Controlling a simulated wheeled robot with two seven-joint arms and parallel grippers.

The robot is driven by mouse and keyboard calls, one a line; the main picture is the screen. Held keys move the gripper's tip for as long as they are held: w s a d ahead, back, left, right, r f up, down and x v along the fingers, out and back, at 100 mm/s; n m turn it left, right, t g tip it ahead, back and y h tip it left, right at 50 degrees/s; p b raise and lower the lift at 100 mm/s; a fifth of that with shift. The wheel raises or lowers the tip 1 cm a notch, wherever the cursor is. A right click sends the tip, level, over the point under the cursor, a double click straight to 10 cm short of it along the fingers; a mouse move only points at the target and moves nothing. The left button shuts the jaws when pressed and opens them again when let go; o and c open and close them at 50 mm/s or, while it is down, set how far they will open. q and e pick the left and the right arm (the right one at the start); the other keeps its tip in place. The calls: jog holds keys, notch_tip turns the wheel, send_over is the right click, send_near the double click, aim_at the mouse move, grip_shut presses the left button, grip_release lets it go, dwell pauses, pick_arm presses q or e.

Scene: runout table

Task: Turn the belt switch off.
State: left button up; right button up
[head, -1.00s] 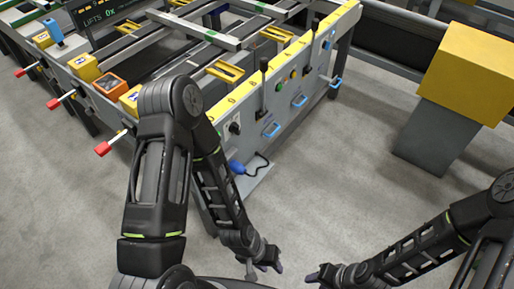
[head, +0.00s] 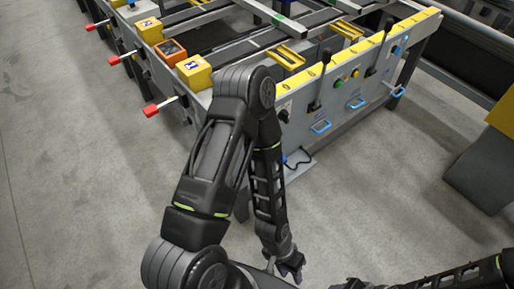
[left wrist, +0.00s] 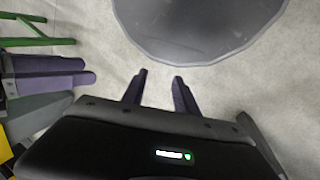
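The grey control panel (head: 300,135) on the table's end carries a black rotary knob (head: 283,115), black levers (head: 322,80) and coloured buttons (head: 338,85). I cannot tell for sure which is the belt switch, nor read its setting. My left gripper (head: 290,268) hangs low in front of the panel, well apart from it. In the left wrist view its two purple fingers (left wrist: 160,92) are spread with nothing between them. My right gripper (head: 338,286) is at the bottom edge of the head view, partly cut off. Purple fingers, apparently its own, show at the wrist view's left.
Blue handles (head: 320,127) stick out low on the panel. Red-tipped levers (head: 152,110) project from the table's left side, near yellow numbered blocks (head: 193,72). A grey pedestal (head: 485,170) with a yellow top stands at right. The floor (head: 90,190) at left is clear.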

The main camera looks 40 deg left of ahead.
pick_arm(q)
jog(key=s+a+f+m+g+y+b, duration=0.2)
jog(key=a+m+y, duration=0.2)
jog(key=a+m, duration=0.3)
jog(key=s+a+f+m+g+y+b, duration=0.25)
jog(key=a+m, duration=0.25)
jog(key=m, duration=0.3)
jog(key=w+a+r+m+t+y+b, duration=0.1)
jog(key=w+a+r+m+y+b, duration=0.1)
jog(key=w+a+m+y, duration=0.35)
jog(key=w+a+r+m+t+y+b, duration=0.2)
jog(key=w+r+m+t+y, duration=0.7)
jog(key=w+r, duration=1.1)
jog(key=shift+a+r+m+b, duration=0.15)
jog(key=shift+a+m+b, duration=0.25)
jog(key=shift+a, duration=0.2)
